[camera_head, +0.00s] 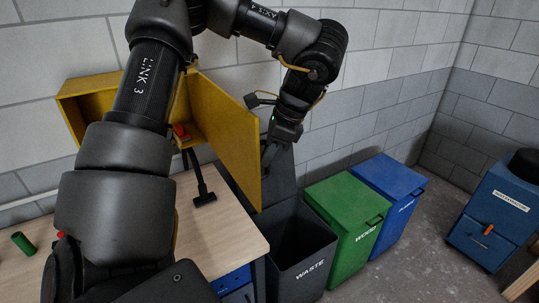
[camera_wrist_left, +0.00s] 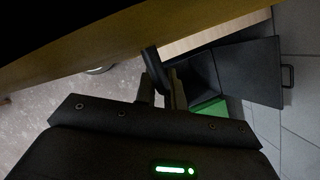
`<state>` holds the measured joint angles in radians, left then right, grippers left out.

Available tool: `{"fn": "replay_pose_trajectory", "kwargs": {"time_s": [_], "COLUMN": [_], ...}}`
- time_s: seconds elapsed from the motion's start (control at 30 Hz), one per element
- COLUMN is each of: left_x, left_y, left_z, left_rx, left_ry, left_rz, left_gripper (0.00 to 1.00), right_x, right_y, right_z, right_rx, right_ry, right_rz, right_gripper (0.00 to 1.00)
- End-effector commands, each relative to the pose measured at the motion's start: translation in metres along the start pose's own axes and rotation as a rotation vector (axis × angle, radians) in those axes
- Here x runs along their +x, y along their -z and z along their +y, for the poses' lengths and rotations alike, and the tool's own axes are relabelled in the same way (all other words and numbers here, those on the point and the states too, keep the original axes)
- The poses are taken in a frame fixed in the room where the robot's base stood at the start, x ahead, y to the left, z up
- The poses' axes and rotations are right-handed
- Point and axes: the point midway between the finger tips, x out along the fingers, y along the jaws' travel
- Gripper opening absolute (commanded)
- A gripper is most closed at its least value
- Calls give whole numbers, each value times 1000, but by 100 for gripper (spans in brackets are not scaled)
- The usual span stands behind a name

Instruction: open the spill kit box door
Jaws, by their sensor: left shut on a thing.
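The yellow spill kit box (camera_head: 82,108) is mounted on the block wall at the left, partly hidden behind my left arm. Its yellow door (camera_head: 232,135) stands wide open, swung out from the box toward the right front. In the wrist view the door (camera_wrist_left: 90,45) crosses the top as a yellow-brown panel. My left gripper (camera_head: 270,157) is at the door's outer right side. In the wrist view my left gripper (camera_wrist_left: 161,92) is shut on the dark door handle (camera_wrist_left: 151,62). A small red item (camera_head: 180,131) shows inside the box. My right gripper is not in view.
A wooden-topped bench (camera_head: 215,232) stands below the box, with a black tool (camera_head: 204,198) and a green cylinder (camera_head: 23,243). A dark waste bin (camera_head: 300,255), green bin (camera_head: 345,215) and blue bin (camera_head: 390,185) stand right of it. Floor (camera_head: 425,245) is clear before a blue cabinet (camera_head: 490,215).

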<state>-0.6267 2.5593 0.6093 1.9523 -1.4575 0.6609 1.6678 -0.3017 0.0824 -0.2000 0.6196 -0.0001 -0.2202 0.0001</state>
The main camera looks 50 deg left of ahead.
Motion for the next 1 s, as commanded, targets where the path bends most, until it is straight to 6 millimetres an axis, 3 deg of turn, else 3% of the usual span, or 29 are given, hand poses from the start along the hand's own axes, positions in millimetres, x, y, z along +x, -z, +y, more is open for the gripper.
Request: {"fn": "replay_pose_trajectory", "kwargs": {"time_s": [0.47, 0.5, 0.67, 1.0], "left_x": [0, 0, 0, -6], "left_y": [-2, -2, -2, -4], "left_z": [-4, -4, -4, -3], "left_rx": [-23, -22, -20, -22], "left_ry": [-7, -7, -6, -7], "left_rz": [-6, -6, -4, -1], "left_gripper": [0, 13, 33, 33], "right_x": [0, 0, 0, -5], "right_y": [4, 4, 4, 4], "right_z": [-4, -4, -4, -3], "right_rx": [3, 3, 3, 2], "right_ry": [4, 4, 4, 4], "right_rz": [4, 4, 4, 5], "right_gripper": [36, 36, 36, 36]}}
